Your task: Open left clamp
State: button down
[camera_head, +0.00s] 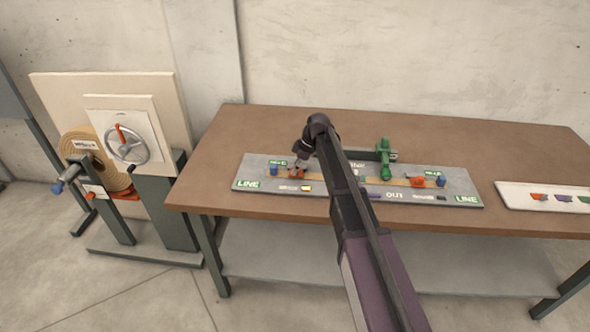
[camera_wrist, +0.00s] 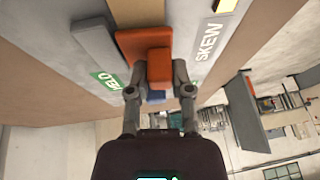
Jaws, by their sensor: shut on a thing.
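The left clamp (camera_head: 296,174) is a small orange part near the left end of the grey board (camera_head: 245,180) on the table. In the wrist view its orange body and raised block (camera_wrist: 159,62) fill the space between my fingers. My gripper (camera_head: 299,163) reaches down onto it from above, and its two fingers (camera_wrist: 158,72) close on the sides of the orange block. A green "HELD" label (camera_wrist: 108,82) lies beside the clamp. My gripper partly hides the clamp in the head view.
A similar orange clamp (camera_head: 417,182) sits at the board's right, with a green upright tool (camera_head: 384,158) near it. A pale tray with coloured pieces (camera_head: 512,195) lies farther right. A winder with a handwheel (camera_head: 127,145) stands left of the brown table (camera_head: 480,145).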

jog(key=g, duration=0.1)
jog(key=w+g, duration=0.1)
jog(key=shift+w+r+m+g+b, duration=0.2)
jog(key=shift+r+m+g+b, duration=0.05)
jog(key=shift+m+g+b, duration=0.05)
jog(key=shift+w+r+g, duration=0.15)
jog(key=shift+r+g, duration=0.05)
jog(key=shift+g, duration=0.5)
jog(key=c, duration=0.5)
grip_release()
jog(key=shift+s, duration=0.2)
